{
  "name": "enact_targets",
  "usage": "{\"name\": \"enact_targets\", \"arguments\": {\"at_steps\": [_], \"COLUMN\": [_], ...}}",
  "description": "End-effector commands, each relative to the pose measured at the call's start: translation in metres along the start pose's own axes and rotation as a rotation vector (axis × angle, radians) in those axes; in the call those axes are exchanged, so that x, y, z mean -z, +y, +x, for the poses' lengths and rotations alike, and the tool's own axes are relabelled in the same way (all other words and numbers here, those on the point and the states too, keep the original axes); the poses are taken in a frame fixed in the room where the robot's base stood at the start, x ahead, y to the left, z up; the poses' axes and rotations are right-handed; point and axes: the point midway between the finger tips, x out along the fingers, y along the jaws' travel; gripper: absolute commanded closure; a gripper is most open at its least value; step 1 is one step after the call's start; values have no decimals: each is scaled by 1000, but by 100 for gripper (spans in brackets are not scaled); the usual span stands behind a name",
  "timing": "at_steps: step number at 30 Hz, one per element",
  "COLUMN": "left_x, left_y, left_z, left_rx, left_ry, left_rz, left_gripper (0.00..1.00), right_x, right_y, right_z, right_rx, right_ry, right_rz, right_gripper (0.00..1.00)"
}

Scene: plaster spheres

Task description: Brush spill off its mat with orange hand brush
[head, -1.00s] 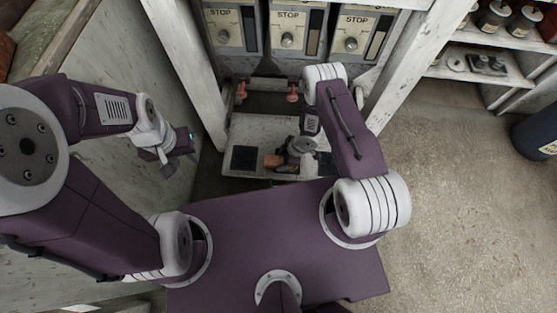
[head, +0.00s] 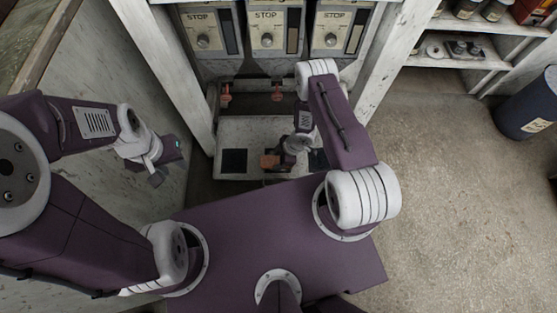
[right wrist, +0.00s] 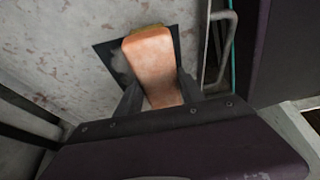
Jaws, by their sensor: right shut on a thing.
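The orange hand brush (head: 268,161) is in my right gripper (head: 281,159), low over the pale bench. In the right wrist view the brush (right wrist: 151,62) sits between the two dark fingers of the gripper (right wrist: 160,98), which is shut on it. A dark square mat (head: 234,161) lies on the bench left of the brush. A dark mat (right wrist: 112,62) also shows behind the brush in the right wrist view, with a greyish patch that I cannot clearly make out as the spill. My left gripper (head: 154,176) hangs near the left wall, away from the bench; its fingers are too small to judge.
A second dark mat (head: 318,160) lies on the bench to the right, partly hidden by my right arm. Red fittings (head: 225,95) (head: 277,92) stand at the back of the bench, below the STOP panels (head: 267,35). White posts flank the bench. Open floor lies to the right.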

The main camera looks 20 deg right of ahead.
Motion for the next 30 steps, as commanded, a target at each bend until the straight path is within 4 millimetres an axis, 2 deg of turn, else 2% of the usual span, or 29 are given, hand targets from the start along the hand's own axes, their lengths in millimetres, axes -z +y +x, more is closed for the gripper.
{"name": "enact_targets", "arguments": {"at_steps": [4, 11, 19, 26, 30], "left_x": [0, 0, -1, 0, 0], "left_y": [0, 0, 0, 0, 0], "left_z": [1, 2, 6, 5, -1], "left_rx": [0, 0, 0, 0, 0], "left_ry": [0, 0, 0, 0, 0], "left_rz": [0, 0, 0, 0, 0], "left_gripper": [64, 64, 64, 64, 64], "right_x": [13, 17, 34, 35, 32], "right_y": [0, 0, 0, 0, 1], "right_z": [4, 6, 14, 14, 7], "right_rx": [0, -1, -1, -1, -2], "right_ry": [1, 1, 1, 1, 0], "right_rz": [-2, -1, -1, 1, 4], "right_gripper": [87, 87, 87, 87, 87]}}
